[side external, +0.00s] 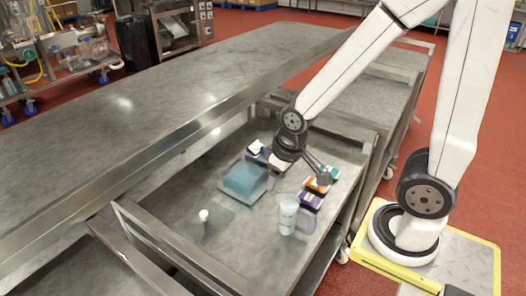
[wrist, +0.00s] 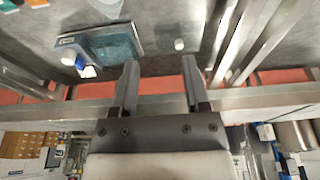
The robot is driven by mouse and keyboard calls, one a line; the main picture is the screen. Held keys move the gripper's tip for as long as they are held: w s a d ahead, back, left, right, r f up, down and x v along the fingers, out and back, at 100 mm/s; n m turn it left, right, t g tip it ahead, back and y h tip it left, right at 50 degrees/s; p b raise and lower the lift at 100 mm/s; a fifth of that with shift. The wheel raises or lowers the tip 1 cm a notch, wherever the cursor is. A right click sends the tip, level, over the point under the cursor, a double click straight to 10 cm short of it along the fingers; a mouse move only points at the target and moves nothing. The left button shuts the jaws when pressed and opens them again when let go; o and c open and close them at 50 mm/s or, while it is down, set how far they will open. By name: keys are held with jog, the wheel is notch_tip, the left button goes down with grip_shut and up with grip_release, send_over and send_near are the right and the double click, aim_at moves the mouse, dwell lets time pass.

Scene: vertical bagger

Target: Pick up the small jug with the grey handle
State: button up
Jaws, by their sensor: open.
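A small translucent jug (side external: 287,214) stands upright on the cart's top shelf in the side view, toward the near right. Its greyish handle (side external: 306,222) points to the right. My gripper (side external: 318,170) is above the shelf, behind the jug and clear of it. In the wrist view my gripper (wrist: 160,65) has its two fingers apart with nothing between them. I cannot make out the jug clearly in the wrist view.
Purple (side external: 311,201), orange (side external: 317,186) and teal (side external: 331,174) boxes lie behind the jug. A translucent blue block (side external: 245,178) and a small white knob-like thing (side external: 203,215) are to the left. Metal rails (side external: 180,243) edge the cart; a long steel table (side external: 130,118) stands beyond.

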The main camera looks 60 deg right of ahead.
jog(key=n+g+h, duration=0.3)
jog(key=n+h, duration=0.9)
jog(key=n, duration=0.6)
send_near(310, 225)
jog(key=shift+x, duration=1.7)
jog(key=shift+d+f, duration=0.1)
jog(key=shift+f, duration=0.05)
jog(key=shift+x, duration=1.15)
jog(key=shift+d, duration=0.15)
